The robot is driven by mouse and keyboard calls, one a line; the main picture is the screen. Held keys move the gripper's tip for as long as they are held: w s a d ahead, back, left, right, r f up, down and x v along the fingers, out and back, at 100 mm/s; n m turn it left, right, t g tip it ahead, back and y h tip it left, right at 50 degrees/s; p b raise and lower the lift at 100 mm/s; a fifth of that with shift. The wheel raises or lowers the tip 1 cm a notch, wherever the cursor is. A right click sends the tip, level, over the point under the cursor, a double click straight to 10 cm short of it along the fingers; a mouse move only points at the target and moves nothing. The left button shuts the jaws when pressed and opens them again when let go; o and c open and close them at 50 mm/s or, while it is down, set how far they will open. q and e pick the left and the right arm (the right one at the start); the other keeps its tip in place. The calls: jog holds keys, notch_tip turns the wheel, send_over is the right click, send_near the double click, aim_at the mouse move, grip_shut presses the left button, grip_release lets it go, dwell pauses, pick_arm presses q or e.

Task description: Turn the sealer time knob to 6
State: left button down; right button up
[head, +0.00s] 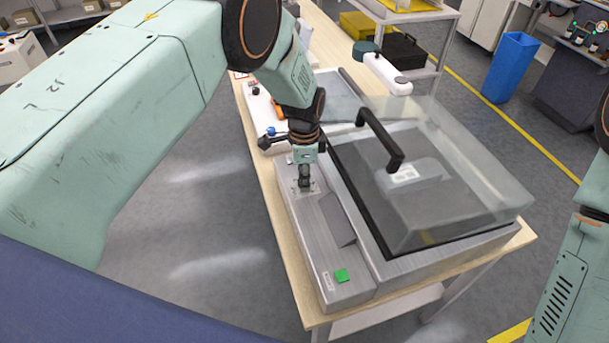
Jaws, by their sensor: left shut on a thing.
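The sealer (355,240) is a grey metal machine on a wooden-topped table, with a clear lid (455,170) that has a black handle (382,140). Its control panel along the left side carries a green button (342,275) near the front. My left gripper (305,184) points down onto the rear part of this panel, at a small marked plate, and is shut on the time knob there. The fingers hide the knob and most of its scale, so I cannot read its setting. My right arm shows at the right edge; its gripper is out of view.
A white device with a blue knob (270,131) stands behind the panel, close to my left wrist. The table (288,255) has a narrow bare strip at its left edge. A blue bin (510,67) and a black case (403,52) are farther back.

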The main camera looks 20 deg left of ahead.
pick_arm(q)
jog(key=shift+s+a, duration=0.1)
dwell(0.3)
jog(key=c, duration=1.5)
grip_release()
jog(key=o, duration=0.4)
jog(key=shift+o, duration=0.2)
jog(key=shift+r, duration=0.25)
notch_tip(320, 180, up, 12)
jog(key=shift+f, duration=0.2)
